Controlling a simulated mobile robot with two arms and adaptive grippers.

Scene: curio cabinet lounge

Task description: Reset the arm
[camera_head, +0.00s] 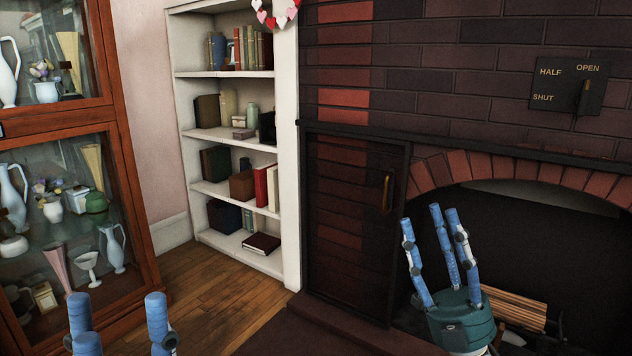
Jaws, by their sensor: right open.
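My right gripper (435,222) is at the right, in front of the dark fireplace opening. Its blue fingers point up from a teal palm, spread apart with nothing between them. My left gripper (118,318) is at the bottom left edge, in front of the glass cabinet and wooden floor. Only the upper parts of its blue fingers show; they stand apart with nothing seen between them. Its palm is below the frame.
A wooden glass-fronted cabinet (128,205) with vases stands at the left. A white bookshelf (291,190) stands behind. A brick fireplace (440,65) fills the right, with a dark-framed panel (345,225), a lever plate (566,86) and logs (515,308). Wooden floor (215,300) is clear.

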